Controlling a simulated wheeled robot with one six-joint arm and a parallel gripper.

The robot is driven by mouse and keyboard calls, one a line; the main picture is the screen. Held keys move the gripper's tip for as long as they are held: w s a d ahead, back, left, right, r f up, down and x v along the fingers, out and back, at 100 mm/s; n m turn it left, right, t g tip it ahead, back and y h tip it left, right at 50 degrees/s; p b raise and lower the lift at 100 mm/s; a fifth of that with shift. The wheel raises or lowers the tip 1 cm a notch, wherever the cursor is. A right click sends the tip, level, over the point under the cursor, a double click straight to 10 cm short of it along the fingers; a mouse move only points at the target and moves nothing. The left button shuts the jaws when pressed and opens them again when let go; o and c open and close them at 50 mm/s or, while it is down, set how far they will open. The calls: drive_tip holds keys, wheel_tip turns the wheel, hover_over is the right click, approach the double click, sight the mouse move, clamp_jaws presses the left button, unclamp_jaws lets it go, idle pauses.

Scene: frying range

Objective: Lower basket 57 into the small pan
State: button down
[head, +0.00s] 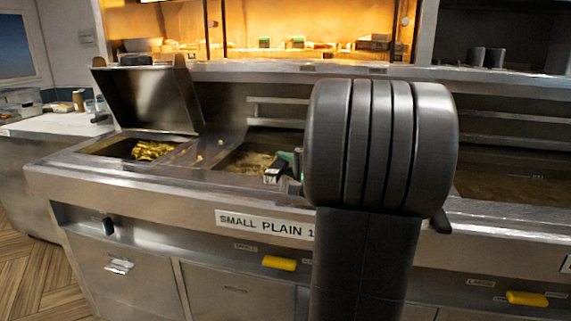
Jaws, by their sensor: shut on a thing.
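The small pan (224,165) is an open well in the range top at centre left, above a label reading "SMALL PLAIN 1" (262,224). Pale, crumbly-looking contents show in it. A green handle piece with a pale tag (273,174), apparently of basket 57, is at the pan's right front side. The number cannot be read. My gripper (293,183) is mostly hidden behind my dark arm link; the small part showing is at this handle, shut on it. The basket's body and its height relative to the pan cannot be made out.
Left of the small pan, another well (115,151) holds golden fried food, with a raised metal lid (150,98) behind it. A larger well (515,188) lies at right. Yellow handles (279,263) stick out of the front. A lit shelf (300,68) runs along the back.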

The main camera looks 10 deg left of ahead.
drive_tip(key=shift+f+b, duration=0.55)
drive_tip(key=shift+b, duration=0.25)
idle(0.4)
drive_tip(key=c, duration=1.2)
unclamp_jaws()
drive_tip(key=shift+o, duration=0.2)
drive_tip(key=v, duration=1.4)
drive_tip(key=shift+a, duration=0.1)
drive_tip(key=x, duration=1.3)
drive_tip(key=shift+w+a, duration=0.3)
drive_tip(key=shift+r, duration=0.1)
